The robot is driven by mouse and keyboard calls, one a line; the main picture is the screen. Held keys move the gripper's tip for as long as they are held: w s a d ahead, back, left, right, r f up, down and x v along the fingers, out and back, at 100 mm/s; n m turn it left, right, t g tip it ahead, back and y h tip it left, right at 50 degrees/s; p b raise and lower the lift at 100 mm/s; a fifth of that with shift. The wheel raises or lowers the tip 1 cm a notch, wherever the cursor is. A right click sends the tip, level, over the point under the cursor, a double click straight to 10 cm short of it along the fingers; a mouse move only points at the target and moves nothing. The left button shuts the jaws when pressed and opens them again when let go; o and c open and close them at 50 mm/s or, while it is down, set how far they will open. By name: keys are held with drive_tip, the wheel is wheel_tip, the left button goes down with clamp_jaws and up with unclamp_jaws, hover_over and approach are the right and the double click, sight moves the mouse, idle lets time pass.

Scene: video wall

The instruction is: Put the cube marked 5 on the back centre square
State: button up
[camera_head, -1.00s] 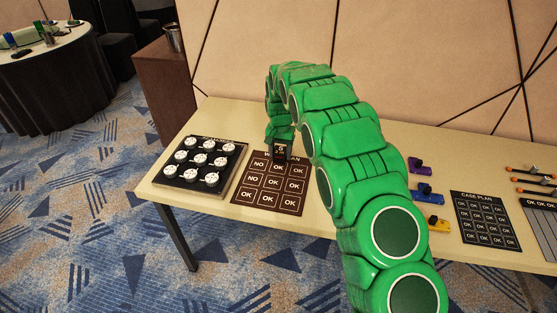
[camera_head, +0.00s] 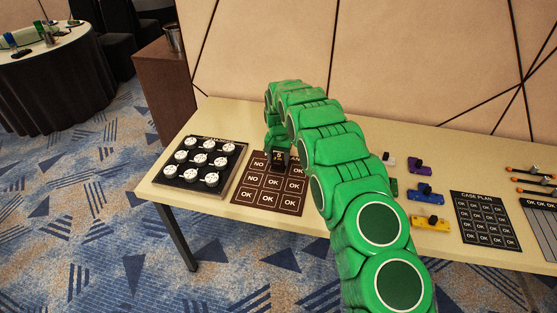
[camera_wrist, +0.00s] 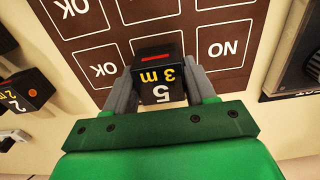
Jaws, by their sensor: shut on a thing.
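My gripper (camera_head: 279,160) is shut on a black cube (camera_wrist: 158,78). The brown board (camera_head: 257,188) has a grid of outlined squares marked NO or OK. The cube is over the back centre square, between the back-left NO square (camera_head: 258,164) and the back-right OK square (camera_head: 298,171). It hides most of that square. In the wrist view, seen reversed, NO (camera_wrist: 222,48) is right and OK (camera_wrist: 105,68) left. I cannot tell whether the cube touches the board.
A black tray (camera_head: 175,182) with white round pieces is left of the board. Purple (camera_head: 420,170), blue (camera_head: 427,196) and yellow (camera_head: 429,223) items and a dark case plan sheet (camera_head: 485,221) lie right. A black cube (camera_wrist: 34,88) marked 2 shows in the wrist view.

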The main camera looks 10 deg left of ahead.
sight(279, 157)
drive_tip(key=shift+f, duration=0.35)
drive_tip(key=shift+f, duration=0.1)
drive_tip(key=o, duration=1.1)
drive_tip(key=shift+c, duration=0.2)
wheel_tip(279, 157, up, 12)
drive_tip(key=s+d+r, duration=0.4)
drive_tip(key=d+r, duration=0.2)
drive_tip(key=d, duration=0.1)
drive_tip(key=s+d+r, duration=0.4)
drive_tip(key=d+r, duration=0.3)
drive_tip(key=s+d+r, duration=0.7)
drive_tip(key=s+d, duration=0.4)
drive_tip(key=s, duration=0.2)
drive_tip(key=s+d, duration=0.3)
drive_tip(key=s, duration=0.8)
drive_tip(key=s+d+g, duration=0.1)
drive_tip(key=s+d, duration=0.2)
drive_tip(key=s, duration=0.9)
drive_tip(key=s+d+f, duration=0.1)
drive_tip(key=s+d, duration=0.2)
drive_tip(key=s, duration=0.8)
drive_tip(key=shift+s+d+g, duration=0.25)
drive_tip(key=shift+d+g, duration=0.05)
drive_tip(key=shift+g, duration=0.1)
